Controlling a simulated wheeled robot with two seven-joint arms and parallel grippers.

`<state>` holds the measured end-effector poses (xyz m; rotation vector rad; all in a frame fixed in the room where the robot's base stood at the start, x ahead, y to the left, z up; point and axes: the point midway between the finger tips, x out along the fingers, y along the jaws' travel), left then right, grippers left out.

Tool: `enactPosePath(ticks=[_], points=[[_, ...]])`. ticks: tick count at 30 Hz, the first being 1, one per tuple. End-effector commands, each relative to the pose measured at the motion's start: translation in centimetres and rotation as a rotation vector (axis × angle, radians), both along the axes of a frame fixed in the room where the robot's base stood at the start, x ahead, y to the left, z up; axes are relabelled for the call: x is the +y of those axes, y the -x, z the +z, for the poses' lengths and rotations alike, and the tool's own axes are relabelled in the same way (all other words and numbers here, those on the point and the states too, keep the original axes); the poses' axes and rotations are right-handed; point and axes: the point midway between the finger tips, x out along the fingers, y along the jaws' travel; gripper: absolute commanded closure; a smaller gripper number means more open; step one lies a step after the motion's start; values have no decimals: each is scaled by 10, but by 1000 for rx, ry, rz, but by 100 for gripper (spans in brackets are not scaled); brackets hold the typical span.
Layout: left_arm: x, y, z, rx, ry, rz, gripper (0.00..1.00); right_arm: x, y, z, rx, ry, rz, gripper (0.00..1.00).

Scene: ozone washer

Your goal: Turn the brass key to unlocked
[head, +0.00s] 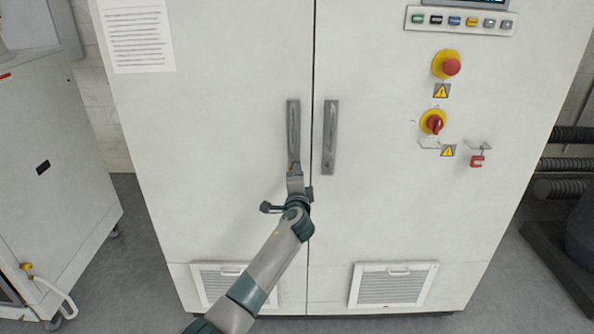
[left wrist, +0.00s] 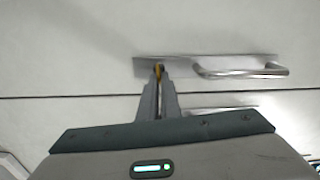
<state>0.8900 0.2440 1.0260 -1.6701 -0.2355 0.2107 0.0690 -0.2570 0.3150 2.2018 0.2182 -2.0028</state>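The brass key (left wrist: 158,70) sits at the left end of a metal handle plate (left wrist: 205,66) in the left wrist view. My left gripper (left wrist: 158,77) has its two narrow fingers close together on either side of the key, and they look closed on it. The fingertips cover most of the key, so its turned angle cannot be made out. In the head view my left gripper (head: 294,168) is at the lower end of the left door's handle plate (head: 293,125). The key is too small to make out clearly there. My right gripper is not in view.
The white cabinet's right door has a second handle (head: 330,137), a red emergency button (head: 452,66), a red rotary switch (head: 433,123) and a red padlock (head: 477,161). Vents (head: 392,285) are low on the doors. A white machine (head: 50,170) stands at left. The doors look closed.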

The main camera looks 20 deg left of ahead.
Motion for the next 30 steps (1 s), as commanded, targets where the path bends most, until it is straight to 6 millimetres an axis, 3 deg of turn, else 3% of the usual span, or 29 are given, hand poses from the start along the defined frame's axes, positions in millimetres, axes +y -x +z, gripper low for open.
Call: enactPosePath(ticks=[9, 22, 25, 30], points=[[0, 0, -2, 33, -111, -1, 100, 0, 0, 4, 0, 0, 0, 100], [0, 0, -3, 36, -123, -1, 100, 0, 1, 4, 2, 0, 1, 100], [-1, 0, -3, 36, -123, -1, 77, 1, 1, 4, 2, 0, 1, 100], [0, 0, -2, 36, -122, -1, 77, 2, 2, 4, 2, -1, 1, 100]])
